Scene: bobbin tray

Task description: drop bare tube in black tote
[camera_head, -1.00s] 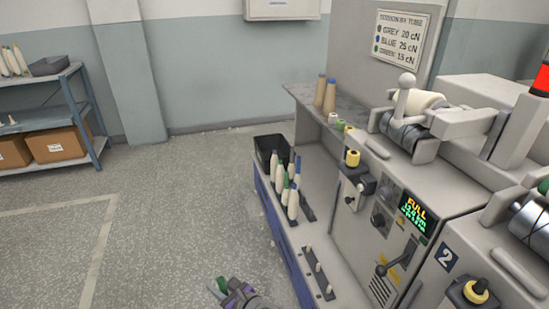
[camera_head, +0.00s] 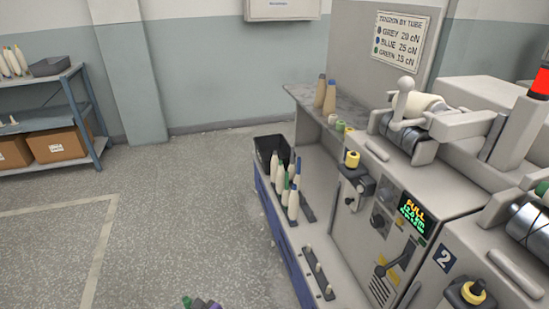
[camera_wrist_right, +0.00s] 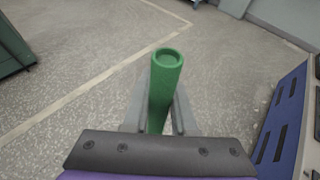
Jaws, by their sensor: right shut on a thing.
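My right gripper (camera_head: 203,304) shows only as a sliver at the bottom edge of the head view. In the right wrist view its two grey fingers (camera_wrist_right: 160,108) are shut on a bare green tube (camera_wrist_right: 165,82), one on each side. The tube's open round end stands above the fingers, over open floor. The black tote (camera_head: 271,142) sits at the far end of the machine's low ledge; the head view shows its rim and dark inside, but not its floor. My left gripper is not in view.
Several bobbins (camera_head: 293,205) stand on pegs on the ledge (camera_head: 315,225), near the tote. The winding machine (camera_head: 460,240) fills the right. The floor (camera_head: 190,210) left of the ledge is clear.

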